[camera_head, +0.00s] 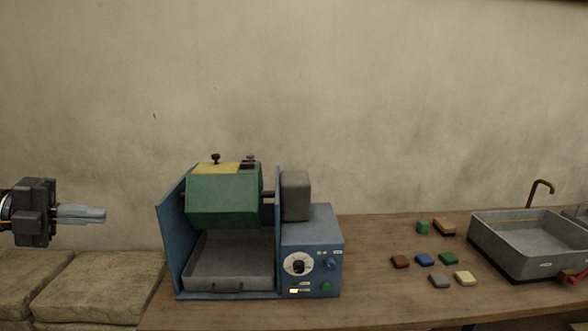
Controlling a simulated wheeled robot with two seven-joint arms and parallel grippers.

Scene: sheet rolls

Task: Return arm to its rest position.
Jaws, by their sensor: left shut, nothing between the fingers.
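My left gripper (82,213) comes in from the left edge, in front of the wall and above the tan cushions. Its fingers point right, lie together and hold nothing. It is apart from the blue machine (318,245), which stands on the wooden table to its right. My right gripper is not in view.
The machine holds a green drum (224,200) above a grey tray (230,262). Several small coloured blocks lie right of it, among them a blue one (424,259). A grey sink basin (520,258) stands at the right. Tan cushions (95,287) lie at the lower left.

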